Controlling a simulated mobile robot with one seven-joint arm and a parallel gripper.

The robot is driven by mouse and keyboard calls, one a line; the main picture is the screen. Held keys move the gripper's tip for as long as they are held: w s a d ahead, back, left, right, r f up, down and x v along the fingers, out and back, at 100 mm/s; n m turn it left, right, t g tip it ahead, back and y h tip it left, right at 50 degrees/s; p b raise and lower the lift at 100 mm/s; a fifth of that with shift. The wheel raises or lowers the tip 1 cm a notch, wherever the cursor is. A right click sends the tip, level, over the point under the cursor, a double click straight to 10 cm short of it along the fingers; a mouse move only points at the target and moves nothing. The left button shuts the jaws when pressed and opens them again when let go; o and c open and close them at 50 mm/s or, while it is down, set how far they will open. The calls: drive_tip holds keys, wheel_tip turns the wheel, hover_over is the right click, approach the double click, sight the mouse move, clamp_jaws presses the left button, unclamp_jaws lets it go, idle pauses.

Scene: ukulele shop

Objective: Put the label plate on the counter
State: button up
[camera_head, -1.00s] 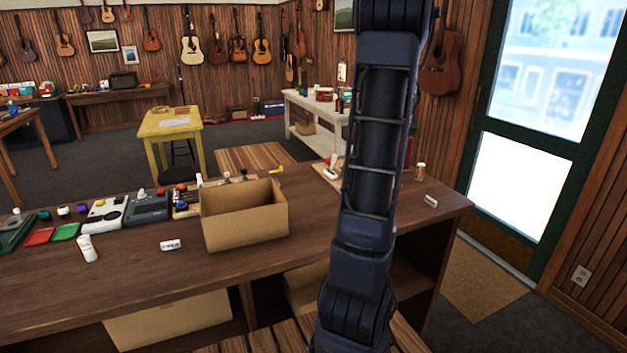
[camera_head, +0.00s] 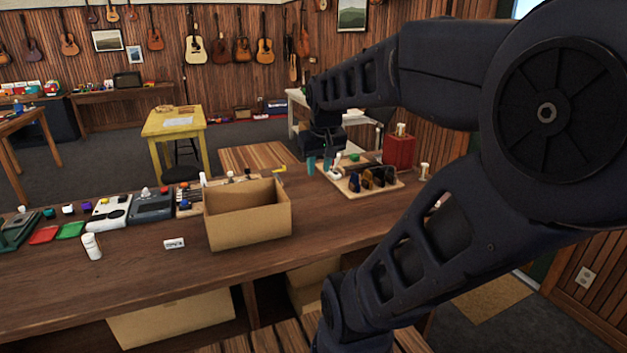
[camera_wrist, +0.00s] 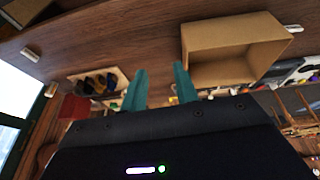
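A small white block with dark lettering (camera_head: 174,243), which looks like a label plate, lies on the brown wooden counter (camera_head: 150,275), left of the cardboard box. A small white piece also lies near the counter's right end, mostly hidden by my arm in the head view; it shows in the wrist view (camera_wrist: 31,51). I cannot tell for sure which is the label plate. My gripper (camera_head: 319,165) is above the back of the counter, between the box and a wooden tray. In the wrist view its teal fingers (camera_wrist: 160,88) are apart with nothing between them.
An open cardboard box (camera_head: 246,228) stands mid-counter. A tray with dark items (camera_head: 362,182) and a red box (camera_head: 399,153) are right of my gripper. A white bottle (camera_head: 91,246) and several devices fill the left. The counter's front strip is mostly clear.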

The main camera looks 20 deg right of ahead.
drive_tip(key=shift+t+y, duration=0.3)
drive_tip(key=s+a, duration=0.1)
drive_tip(key=s+a+f, duration=0.1)
drive_tip(key=s, duration=0.1)
drive_tip(key=s+a, duration=0.1)
drive_tip(key=shift+s+a+f, duration=0.2)
drive_tip(key=shift+a+f, duration=0.05)
drive_tip(key=shift+f, duration=0.05)
